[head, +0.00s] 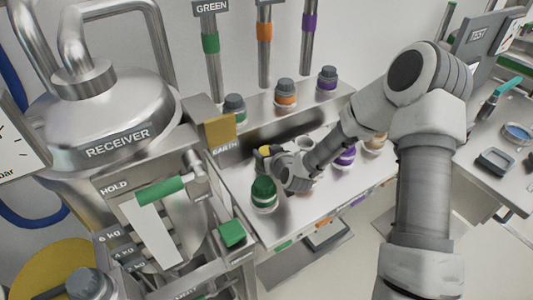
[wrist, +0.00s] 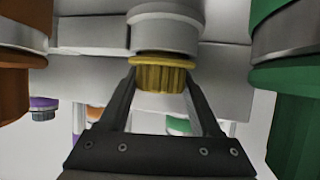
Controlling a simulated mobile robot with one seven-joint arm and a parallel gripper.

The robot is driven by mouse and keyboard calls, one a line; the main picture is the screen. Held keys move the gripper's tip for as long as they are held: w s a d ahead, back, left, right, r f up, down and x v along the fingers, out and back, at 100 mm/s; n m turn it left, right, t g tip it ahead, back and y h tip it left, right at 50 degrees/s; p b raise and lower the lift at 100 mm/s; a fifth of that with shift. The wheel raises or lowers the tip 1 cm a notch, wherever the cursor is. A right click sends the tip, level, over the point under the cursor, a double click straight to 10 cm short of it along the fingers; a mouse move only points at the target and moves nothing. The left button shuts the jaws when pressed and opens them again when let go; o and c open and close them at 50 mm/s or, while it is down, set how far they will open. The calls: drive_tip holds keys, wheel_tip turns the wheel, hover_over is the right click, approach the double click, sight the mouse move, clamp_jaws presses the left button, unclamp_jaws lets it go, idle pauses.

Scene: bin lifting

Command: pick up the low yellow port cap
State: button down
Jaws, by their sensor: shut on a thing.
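The low yellow port cap (wrist: 160,76) is ribbed and sits against the underside of a round grey port (wrist: 165,30) in the wrist view. My gripper (wrist: 161,80) has one finger on each side of the cap and is shut on it. The fingers are mostly hidden there by my wrist.
A green-topped container (head: 263,193) stands close to my gripper. A purple-banded one (head: 345,155) stands to the right. Grey-capped bottles (head: 285,92) line the raised shelf behind. The steel receiver (head: 115,125) blocks the left. In the wrist view, orange (wrist: 18,60) and green (wrist: 290,95) bodies flank the gripper.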

sight(267, 150)
wheel_tip(267, 150, up, 4)
drive_tip(key=shift+f, duration=0.25)
drive_tip(key=s+d+r, duration=0.7)
drive_tip(key=s+d, duration=0.1)
wheel_tip(267, 150, up, 6)
drive_tip(key=p, duration=0.5)
drive_tip(key=shift+d+r+p, duration=0.25)
drive_tip(key=shift+p, duration=0.05)
drive_tip(key=shift+f, duration=0.1)
idle(0.4)
